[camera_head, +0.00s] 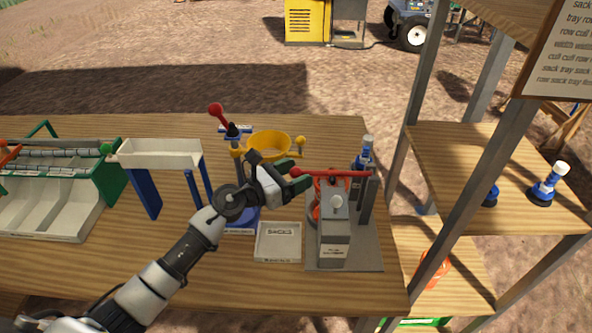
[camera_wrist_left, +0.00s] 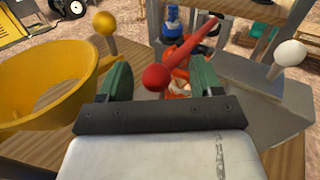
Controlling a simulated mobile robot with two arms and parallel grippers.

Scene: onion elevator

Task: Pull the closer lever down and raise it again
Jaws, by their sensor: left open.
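The closer (camera_head: 334,225) is a grey machine on a grey base plate at the table's right. Its red lever (camera_head: 335,173) lies about level across the top, with a red ball at its left end. My left gripper (camera_head: 297,182) is at that ball end and open. In the left wrist view the red ball (camera_wrist_left: 156,78) shows between the two green fingers (camera_wrist_left: 160,82), with the red bar running away up and right. I cannot tell whether a finger touches it. My right gripper is not in view.
A yellow hopper (camera_head: 268,145) with another red-knobbed lever (camera_head: 216,112) stands just left. A white-topped knob (camera_head: 337,201) is on the closer. A wooden shelf (camera_head: 480,150) stands to the right.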

